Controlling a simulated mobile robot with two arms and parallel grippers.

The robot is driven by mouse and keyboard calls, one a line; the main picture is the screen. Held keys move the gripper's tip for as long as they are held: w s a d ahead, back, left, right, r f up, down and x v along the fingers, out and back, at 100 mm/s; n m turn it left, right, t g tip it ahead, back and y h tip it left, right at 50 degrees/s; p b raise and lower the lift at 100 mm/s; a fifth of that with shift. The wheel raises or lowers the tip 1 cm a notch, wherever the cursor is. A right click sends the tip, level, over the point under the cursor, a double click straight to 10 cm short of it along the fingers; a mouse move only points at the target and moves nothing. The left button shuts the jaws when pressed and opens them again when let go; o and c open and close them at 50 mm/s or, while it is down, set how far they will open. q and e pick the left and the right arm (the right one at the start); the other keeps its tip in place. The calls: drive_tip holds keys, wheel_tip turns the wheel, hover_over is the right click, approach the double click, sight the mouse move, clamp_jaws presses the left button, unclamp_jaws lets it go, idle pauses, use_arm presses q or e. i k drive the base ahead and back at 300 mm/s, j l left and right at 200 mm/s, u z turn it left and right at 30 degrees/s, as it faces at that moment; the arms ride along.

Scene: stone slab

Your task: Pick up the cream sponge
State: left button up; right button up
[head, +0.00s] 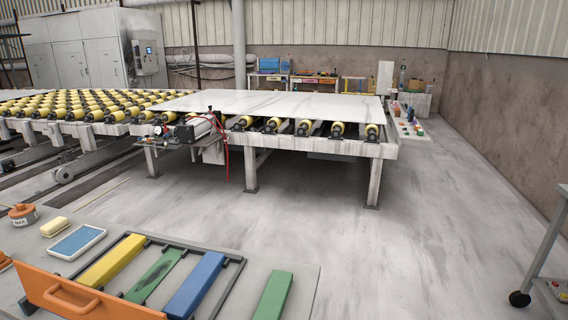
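The cream sponge (55,226) is a small pale block lying on the grey table (300,280) at the lower left in the head view. It sits just behind a blue pad in a white tray (75,243) and to the right of a round orange-and-grey tin (22,214) marked "WAX". The whole top of the sponge is visible and nothing covers it. Neither of my grippers shows in this view.
An orange panel with a handle (85,297) and a dark frame with yellow (112,262), green and blue bars stand in front of the sponge. Another green bar (273,296) lies right. Beyond the table are open floor and a roller line bearing a stone slab (270,103).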

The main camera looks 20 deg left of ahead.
sight(51, 228)
drive_tip(key=u, duration=2)
